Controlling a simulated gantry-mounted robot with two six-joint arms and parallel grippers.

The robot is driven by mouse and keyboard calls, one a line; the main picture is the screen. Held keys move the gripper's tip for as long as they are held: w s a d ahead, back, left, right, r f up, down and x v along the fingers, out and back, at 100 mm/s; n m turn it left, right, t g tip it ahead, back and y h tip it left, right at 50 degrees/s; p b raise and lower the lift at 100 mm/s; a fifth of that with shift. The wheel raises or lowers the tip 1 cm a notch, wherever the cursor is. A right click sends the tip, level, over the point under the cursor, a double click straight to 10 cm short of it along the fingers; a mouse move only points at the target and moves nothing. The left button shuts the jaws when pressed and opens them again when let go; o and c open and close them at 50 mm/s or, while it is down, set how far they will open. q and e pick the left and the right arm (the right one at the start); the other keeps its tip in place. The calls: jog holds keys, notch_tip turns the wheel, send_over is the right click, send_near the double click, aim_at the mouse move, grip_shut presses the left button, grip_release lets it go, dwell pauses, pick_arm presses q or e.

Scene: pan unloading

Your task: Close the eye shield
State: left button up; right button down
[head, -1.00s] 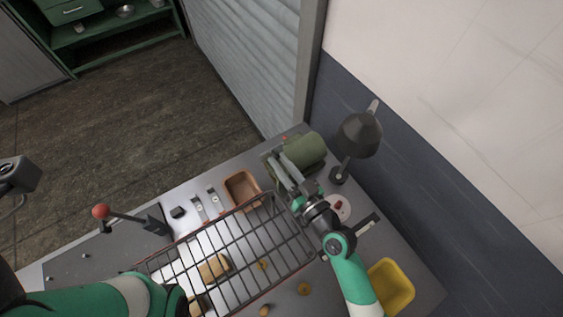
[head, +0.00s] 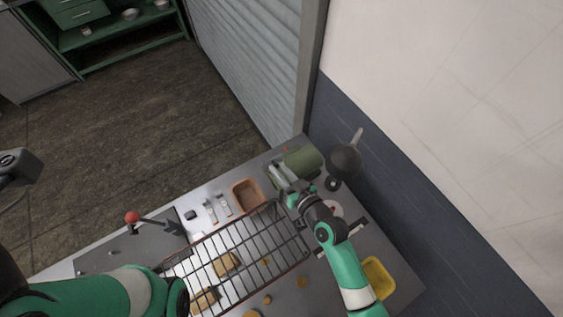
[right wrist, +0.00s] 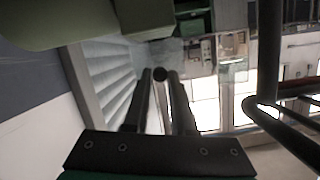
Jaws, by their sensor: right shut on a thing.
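A green rounded machine (head: 303,160) stands at the back right of the bench. Pale grey parts (head: 279,174) show at its left front side; I cannot make out clearly which of them is the eye shield. My right gripper (head: 293,192) is at the machine's front, close to these parts. In the right wrist view its two dark fingers (right wrist: 160,85) close about a small dark round piece (right wrist: 159,74), and the green body (right wrist: 55,22) fills the upper left. I cannot tell whether that piece belongs to the shield. My left arm shows at the lower left; its gripper is not visible.
A wire rack (head: 233,254) with bread-like pieces (head: 225,263) lies in front of the right gripper. A yellow tray (head: 379,279) and a red-knobbed lever (head: 133,218) are farther off.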

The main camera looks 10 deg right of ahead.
jog(key=g+p, duration=0.1)
jog(key=p, duration=0.1)
jog(key=w+r+g+p, duration=0.1)
jog(key=p, duration=0.1)
jog(key=shift+a+r+h, duration=0.25)
jog(key=shift+r+h, duration=0.05)
jog(key=shift+h, duration=0.1)
pick_arm(q)
notch_tip(320, 180, up, 8)
jog(key=p, duration=0.2)
pick_arm(e)
jog(key=shift+w+a+f+g+h, duration=0.2)
jog(key=shift+w+g+h, duration=0.2)
jog(key=shift+g, duration=0.3)
jog(key=shift+d+f, duration=0.1)
jog(key=c, duration=0.7)
grip_release()
jog(key=shift+c, duration=0.2)
pick_arm(q)
jog(key=shift+r, duration=0.1)
pick_arm(e)
jog(key=shift+s, duration=0.1)
